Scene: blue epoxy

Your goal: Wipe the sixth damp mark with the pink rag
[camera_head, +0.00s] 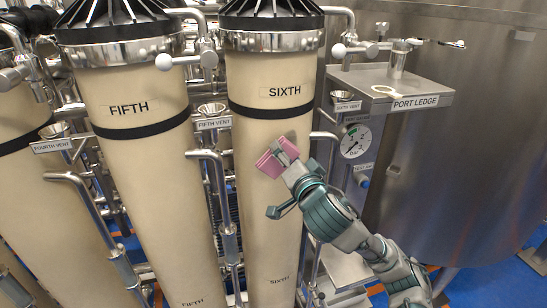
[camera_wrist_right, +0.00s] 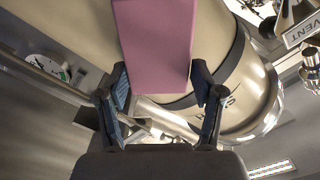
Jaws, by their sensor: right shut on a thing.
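The cream column labelled SIXTH (camera_head: 270,115) stands in the middle of the head view. The pink rag (camera_head: 268,164) is against or just in front of its face, below the black band. My right gripper (camera_head: 287,160) is shut on the rag, reaching in from the lower right. In the right wrist view the rag (camera_wrist_right: 155,40) is a flat pink block between the two fingers, with the column (camera_wrist_right: 222,60) behind it. A faint dark patch, perhaps the damp mark, shows at the rag's upper edge; the rag may cover part of it. My left gripper is not in view.
The FIFTH column (camera_head: 135,140) stands to the left. Steel pipes and the FIFTH VENT funnel (camera_head: 211,109) fill the gap between. To the right are a pressure gauge (camera_head: 355,141), the PORT LEDGE (camera_head: 365,82) and a large steel tank (camera_head: 450,150).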

